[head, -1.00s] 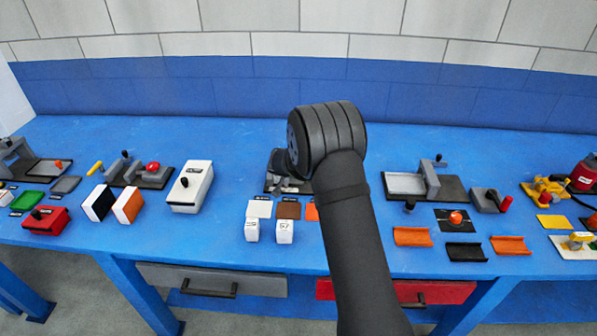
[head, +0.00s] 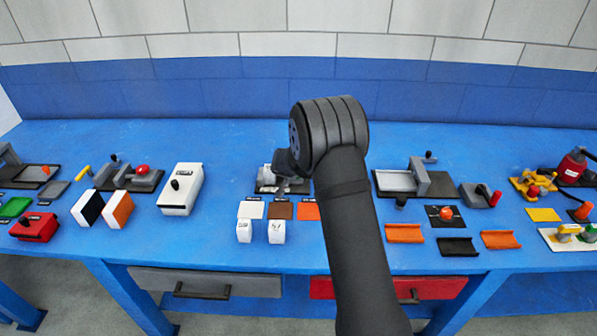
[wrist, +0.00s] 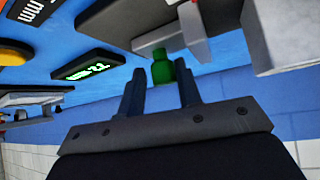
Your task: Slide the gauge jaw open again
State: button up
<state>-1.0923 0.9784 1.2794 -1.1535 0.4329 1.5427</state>
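The gauge (head: 264,178) sits on a dark base near the middle of the bench, partly hidden by my arm in the head view. In the wrist view its green knob (wrist: 162,67) stands between the tips of my gripper (wrist: 162,76), with a visible gap on both sides. The grey jaw (wrist: 165,38) carrying the knob shows beside it. A dark display (wrist: 88,67) with green lit digits is to the left. My gripper is open and holds nothing. In the head view it points down over the gauge (head: 285,182), its fingertips too small to make out.
White, brown and orange tiles (head: 281,210) lie in front of the gauge, with two white blocks (head: 260,231) before them. A white box (head: 181,188) with a black knob stands to the left. A grey fixture (head: 422,178) stands to the right. A large pale block (wrist: 278,35) is close to the right finger.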

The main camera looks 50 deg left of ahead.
dwell(0.3)
jog(key=shift+s+r, duration=0.15)
jog(key=v, duration=1.7)
jog(key=x, duration=1.7)
jog(key=shift+f, duration=0.2)
